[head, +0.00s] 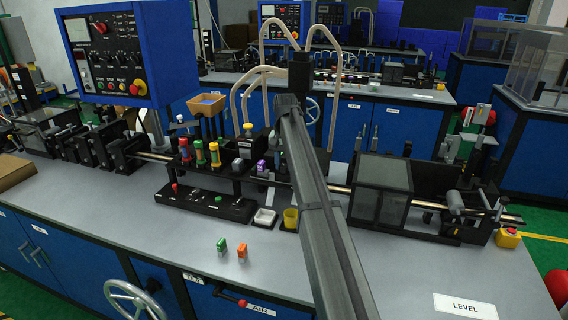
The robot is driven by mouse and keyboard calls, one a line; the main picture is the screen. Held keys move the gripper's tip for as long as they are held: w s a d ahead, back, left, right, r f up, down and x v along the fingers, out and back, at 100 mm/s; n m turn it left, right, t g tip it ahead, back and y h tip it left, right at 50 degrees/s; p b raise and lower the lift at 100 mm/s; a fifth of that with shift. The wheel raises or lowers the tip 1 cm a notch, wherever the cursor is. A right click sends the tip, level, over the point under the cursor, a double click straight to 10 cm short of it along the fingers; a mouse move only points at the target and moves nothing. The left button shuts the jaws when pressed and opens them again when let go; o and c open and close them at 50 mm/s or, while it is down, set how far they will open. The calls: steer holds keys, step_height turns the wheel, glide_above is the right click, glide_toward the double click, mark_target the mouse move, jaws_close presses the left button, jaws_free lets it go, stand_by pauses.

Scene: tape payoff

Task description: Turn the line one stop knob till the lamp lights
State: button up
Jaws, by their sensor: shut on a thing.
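My arm rises from the bottom right to a dark joint above the middle of the bench. My gripper's fingers do not show; the arm hides the area behind it. I cannot tell which control is the line one stop knob. A blue control box (125,52) at the upper left carries a red knob (102,27), dials, small lamps and a red-and-yellow stop button (138,87). A yellow box with a red button (508,237) sits at the bench's right end. I cannot tell whether a lamp for line one is lit.
A black panel (205,203) with small knobs, a white dish (265,217) and a yellow cup (290,217) stand mid-bench. Green (221,245) and orange (242,251) pieces lie in front. A dark-framed clear box (381,190) stands right of my arm. The front worktop is mostly clear.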

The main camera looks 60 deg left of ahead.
mark_target(285, 165)
steer(key=shift+m, duration=1.2)
steer(key=o, duration=1)
steer(key=shift+o, duration=0.2)
steer(key=shift+r, duration=0.15)
step_height(285, 165, up, 14)
steer(key=shift+f, duration=0.2)
steer(key=shift+d, duration=0.1)
